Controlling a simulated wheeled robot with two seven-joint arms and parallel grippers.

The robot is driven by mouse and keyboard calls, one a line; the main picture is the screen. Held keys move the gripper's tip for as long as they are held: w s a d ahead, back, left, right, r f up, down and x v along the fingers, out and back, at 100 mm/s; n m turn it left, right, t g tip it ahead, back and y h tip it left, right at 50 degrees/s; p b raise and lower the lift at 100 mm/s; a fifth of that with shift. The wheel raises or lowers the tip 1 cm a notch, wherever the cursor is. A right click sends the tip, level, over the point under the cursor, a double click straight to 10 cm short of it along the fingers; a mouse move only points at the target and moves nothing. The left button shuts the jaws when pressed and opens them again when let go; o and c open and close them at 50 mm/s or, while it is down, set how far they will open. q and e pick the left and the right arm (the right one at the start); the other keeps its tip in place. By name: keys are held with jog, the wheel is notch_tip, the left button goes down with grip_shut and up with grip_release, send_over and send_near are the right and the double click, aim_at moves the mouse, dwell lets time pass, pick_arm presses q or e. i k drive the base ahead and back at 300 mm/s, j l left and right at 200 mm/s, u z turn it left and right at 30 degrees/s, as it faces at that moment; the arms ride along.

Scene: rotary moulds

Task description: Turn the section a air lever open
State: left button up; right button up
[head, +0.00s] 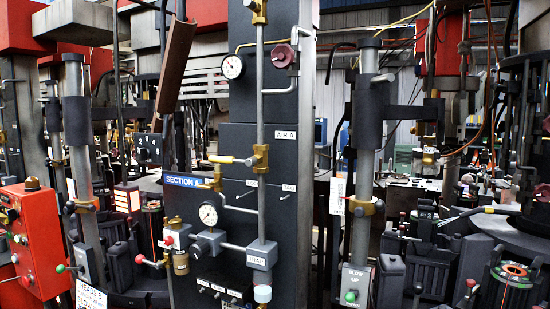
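A dark grey panel (232,140) stands upright in the middle of the head view. A blue sign (187,182) on its left reads "SECTION A", its last letter partly covered. A label (284,135) reads "AIR A". A brass valve (260,158) sits on the vertical grey pipe beside that label. A brass lever-like piece (226,160) reaches left from it, roughly level; I cannot tell for sure that it is the air lever. Neither of my grippers is in view.
A gauge (232,67) and a dark red round knob (282,56) sit higher on the panel. A second gauge (208,214) sits lower. A brown-red slanted plate (175,66) hangs left of the panel. A red control box (33,238) stands at lower left.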

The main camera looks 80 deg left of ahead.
aim_at(251, 162)
jog(key=k+j+z, duration=0.5)
jog(key=k, duration=0.35)
jog(key=k+j+z, duration=0.3)
jog(key=k, duration=0.15)
jog(key=k+j, duration=0.15)
jog(key=k, duration=0.5)
